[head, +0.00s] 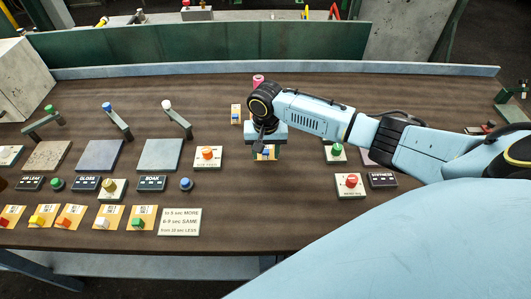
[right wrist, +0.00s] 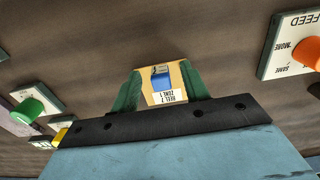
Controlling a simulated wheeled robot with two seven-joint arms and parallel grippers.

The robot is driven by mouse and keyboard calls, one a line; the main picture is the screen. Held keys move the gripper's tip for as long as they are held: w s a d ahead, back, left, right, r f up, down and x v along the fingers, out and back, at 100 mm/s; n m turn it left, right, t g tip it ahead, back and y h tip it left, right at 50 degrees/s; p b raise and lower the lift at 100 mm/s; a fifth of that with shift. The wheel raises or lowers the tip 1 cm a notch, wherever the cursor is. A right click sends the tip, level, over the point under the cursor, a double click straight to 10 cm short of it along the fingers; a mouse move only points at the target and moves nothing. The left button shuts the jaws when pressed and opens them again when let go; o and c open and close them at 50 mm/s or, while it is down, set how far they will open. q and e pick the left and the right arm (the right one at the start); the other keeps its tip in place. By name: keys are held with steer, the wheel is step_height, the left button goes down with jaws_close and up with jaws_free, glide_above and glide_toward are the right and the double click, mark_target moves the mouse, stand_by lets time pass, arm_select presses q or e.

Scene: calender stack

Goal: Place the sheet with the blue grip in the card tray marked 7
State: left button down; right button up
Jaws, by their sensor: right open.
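A tan sheet (right wrist: 177,72) with a blue grip (right wrist: 161,77) and a white printed label lies on the table, seen in the right wrist view. My right gripper (right wrist: 162,90) is above it, its green fingers apart, one on each side of the blue grip. In the head view my right gripper (head: 265,154) covers most of this sheet. I cannot tell whether the fingers touch the grip. I cannot make out a card tray marked 7. My left gripper is not in view.
Several tan cards with coloured grips (head: 103,221) line the front left. A white note (head: 180,222) lies beside them. Plates with orange (head: 208,153), green (head: 337,149) and red (head: 352,181) knobs flank my right gripper. The brown table (head: 260,215) is bare in front of it.

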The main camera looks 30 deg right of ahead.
jaws_close()
steer(key=shift+r, duration=0.15)
